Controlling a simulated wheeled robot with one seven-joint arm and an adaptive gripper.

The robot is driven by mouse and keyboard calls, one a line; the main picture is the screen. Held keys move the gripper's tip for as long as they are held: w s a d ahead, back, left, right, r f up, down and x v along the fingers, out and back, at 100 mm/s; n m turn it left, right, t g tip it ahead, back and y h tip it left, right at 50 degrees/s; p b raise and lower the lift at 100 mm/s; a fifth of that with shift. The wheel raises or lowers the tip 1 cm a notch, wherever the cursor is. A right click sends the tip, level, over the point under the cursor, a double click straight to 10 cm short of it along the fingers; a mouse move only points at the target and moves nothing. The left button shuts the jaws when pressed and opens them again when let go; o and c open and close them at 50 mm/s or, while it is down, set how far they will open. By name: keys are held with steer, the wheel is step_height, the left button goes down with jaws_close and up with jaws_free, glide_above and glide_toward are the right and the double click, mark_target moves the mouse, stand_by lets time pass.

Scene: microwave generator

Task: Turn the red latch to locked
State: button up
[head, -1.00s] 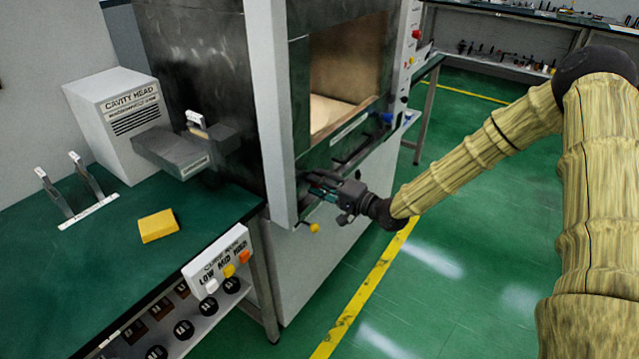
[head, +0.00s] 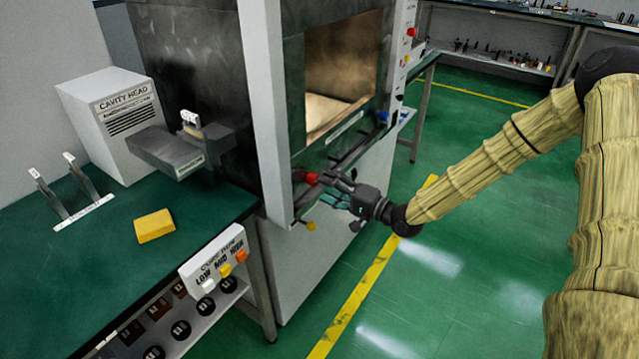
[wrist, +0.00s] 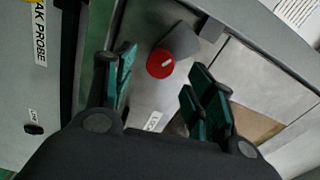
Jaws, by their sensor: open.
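The red latch (head: 311,178) is a small red knob low on the front of the grey machine, below its open chamber. In the wrist view the red latch (wrist: 160,63) has a round red face with a short pale mark, and a grey block sits against it at the upper right. My gripper (head: 327,190) is open and empty, close in front of the latch and slightly below it. In the wrist view my gripper (wrist: 157,78) has its green-padded fingers apart, with the latch beyond them and between them. I see no contact with the latch.
A yellow knob (head: 310,226) sits just below on the machine's front. The green bench (head: 100,260) at left holds a yellow block (head: 155,226) and a white cavity head box (head: 115,120). The green floor (head: 470,230) to the right is clear.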

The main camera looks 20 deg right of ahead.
steer(key=v, duration=0.7)
steer(key=shift+d, duration=0.1)
